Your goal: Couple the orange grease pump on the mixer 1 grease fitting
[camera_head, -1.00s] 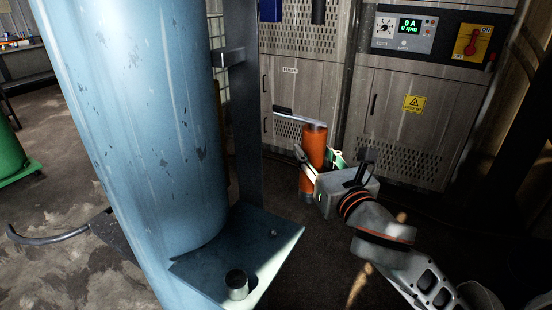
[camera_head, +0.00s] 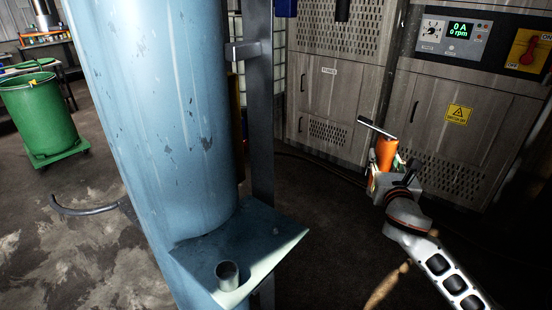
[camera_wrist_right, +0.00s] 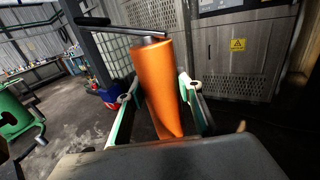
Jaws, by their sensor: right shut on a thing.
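The orange grease pump (camera_head: 385,152) is an orange cylinder with a dark lever across its top. My right gripper (camera_head: 374,182) is shut on it and holds it in the air, right of the blue column and in front of the grey cabinets. The right wrist view shows the pump (camera_wrist_right: 158,85) slightly tilted between the two green-edged fingers of the gripper (camera_wrist_right: 160,110). The large blue column (camera_head: 150,120) stands left of centre. I cannot make out a grease fitting on it. My left gripper is not in view.
A blue plate with a short metal cup (camera_head: 228,275) juts from the column's foot. A curved grey bar (camera_head: 85,210) sticks out at its left. A green wheeled drum (camera_head: 40,118) stands at the far left. Cabinets (camera_head: 335,95) line the back. The floor between plate and right arm is clear.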

